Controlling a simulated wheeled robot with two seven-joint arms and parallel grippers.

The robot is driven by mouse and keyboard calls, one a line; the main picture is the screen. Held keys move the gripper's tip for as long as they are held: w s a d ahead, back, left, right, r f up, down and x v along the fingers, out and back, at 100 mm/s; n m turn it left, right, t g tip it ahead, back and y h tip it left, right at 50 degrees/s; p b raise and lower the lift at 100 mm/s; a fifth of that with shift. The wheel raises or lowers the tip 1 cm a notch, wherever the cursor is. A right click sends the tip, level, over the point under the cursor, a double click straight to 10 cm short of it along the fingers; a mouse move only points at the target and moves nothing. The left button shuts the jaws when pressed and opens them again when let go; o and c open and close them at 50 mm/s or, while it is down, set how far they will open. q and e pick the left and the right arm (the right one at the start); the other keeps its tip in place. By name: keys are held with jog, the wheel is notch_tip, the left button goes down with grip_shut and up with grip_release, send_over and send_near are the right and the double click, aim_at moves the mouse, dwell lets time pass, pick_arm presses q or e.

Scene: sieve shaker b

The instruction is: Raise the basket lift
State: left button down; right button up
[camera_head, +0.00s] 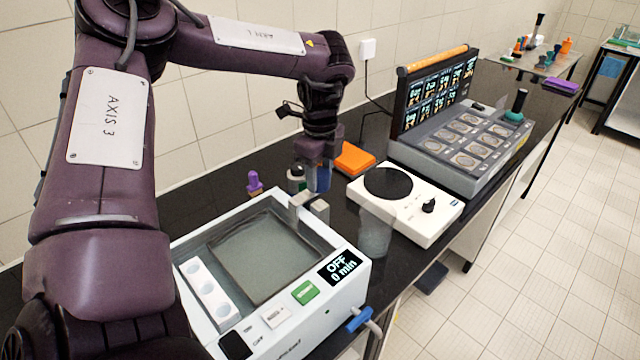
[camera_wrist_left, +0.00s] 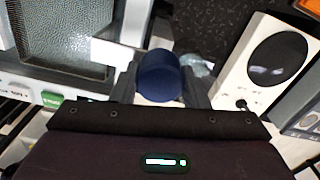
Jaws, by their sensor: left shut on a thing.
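The white bath unit (camera_head: 345,298) stands on the black bench, with its display reading "OFF 0 min". A grey mesh basket (camera_head: 262,255) sits inside its tank, and its mesh also shows in the left wrist view (camera_wrist_left: 70,32). My left gripper (camera_head: 318,180) is over the tank's back right corner, shut on a dark blue rounded knob (camera_wrist_left: 160,75), which I take for the handle of the basket lift. A pale bracket (camera_head: 302,200) shows just below the gripper at the tank rim. The fingers partly hide the knob. My right gripper is not in view.
A white hotplate-like device (camera_head: 432,218) with a round black plate stands to the right, with a clear beaker (camera_head: 374,235) near it. A purple-capped bottle (camera_head: 254,184) and an orange block (camera_head: 354,158) are behind. The wall is close behind the bench.

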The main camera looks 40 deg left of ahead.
pick_arm(q)
notch_tip(320, 180, up, 4)
jog(key=shift+w+r+p, duration=0.1)
jog(key=shift+r+p, duration=0.05)
jog(key=shift+p, duration=0.35)
jog(key=shift+r, duration=0.25)
jog(key=shift+w, duration=0.1)
jog(key=c, duration=1.2)
grip_release()
jog(key=shift+r, duration=0.1)
jog(key=shift+c, duration=0.2)
jog(key=o, duration=0.4)
jog(key=shift+s, duration=0.2)
